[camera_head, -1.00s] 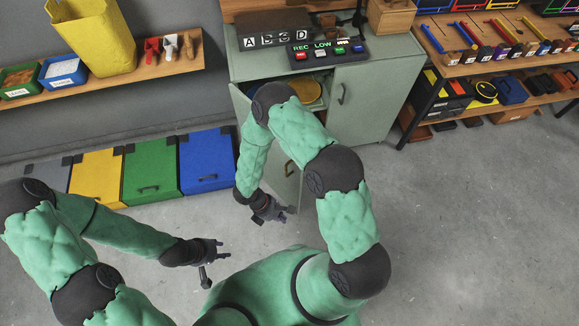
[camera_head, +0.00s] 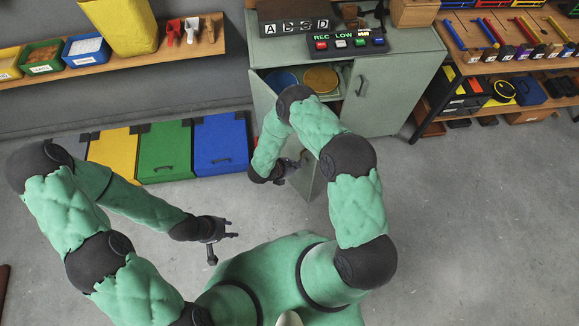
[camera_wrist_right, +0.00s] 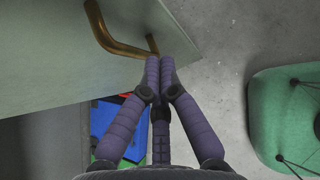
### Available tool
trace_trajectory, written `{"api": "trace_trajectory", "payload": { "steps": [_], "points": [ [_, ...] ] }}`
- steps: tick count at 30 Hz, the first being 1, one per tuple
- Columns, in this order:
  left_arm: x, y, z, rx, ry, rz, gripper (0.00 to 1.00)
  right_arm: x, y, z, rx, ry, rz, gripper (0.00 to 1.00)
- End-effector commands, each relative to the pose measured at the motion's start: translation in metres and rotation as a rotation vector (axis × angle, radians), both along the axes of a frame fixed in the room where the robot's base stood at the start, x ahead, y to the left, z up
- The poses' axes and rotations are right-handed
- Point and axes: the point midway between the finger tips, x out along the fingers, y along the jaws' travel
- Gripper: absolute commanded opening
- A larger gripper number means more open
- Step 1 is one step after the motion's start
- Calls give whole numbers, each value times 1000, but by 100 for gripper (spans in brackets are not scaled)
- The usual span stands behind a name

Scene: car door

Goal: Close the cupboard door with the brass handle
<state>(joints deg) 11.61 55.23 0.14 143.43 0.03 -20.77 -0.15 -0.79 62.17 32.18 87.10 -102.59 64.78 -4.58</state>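The grey-green cupboard (camera_head: 385,95) stands at the back. Its left door (camera_head: 311,182) hangs open toward me, mostly hidden behind my right arm in the head view. The right wrist view shows the door's panel (camera_wrist_right: 50,60) close up with the bent brass handle (camera_wrist_right: 108,38) on it. My right gripper (camera_head: 300,164) is at this door. In the wrist view its fingers (camera_wrist_right: 159,64) are together, with the tips at the handle's right end and nothing seen between them; contact is unclear. My left gripper (camera_head: 226,245) is open and empty, low over the floor.
The cupboard's right door, with a dark handle (camera_head: 361,85), is shut. Blue and yellow round items (camera_head: 320,78) lie inside the open side. Coloured bins (camera_head: 165,150) stand left, a tool rack (camera_head: 490,60) right. Floor (camera_head: 460,230) at the right is clear.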

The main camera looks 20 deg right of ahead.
Motion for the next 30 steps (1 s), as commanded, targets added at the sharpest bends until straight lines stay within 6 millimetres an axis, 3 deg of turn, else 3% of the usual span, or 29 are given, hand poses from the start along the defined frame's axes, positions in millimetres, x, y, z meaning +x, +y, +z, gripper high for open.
{"api": "trace_trajectory", "payload": {
  "steps": [2,12,30],
  "points": [
    [0,0,-3,0,0,0,40,2,-11,-12,1,2,-4,0],
    [0,0,-3,0,0,0,40,13,-45,-10,0,-1,-1,0],
    [0,0,-9,0,-1,0,40,18,-55,-11,0,-1,13,0]
  ]
}}
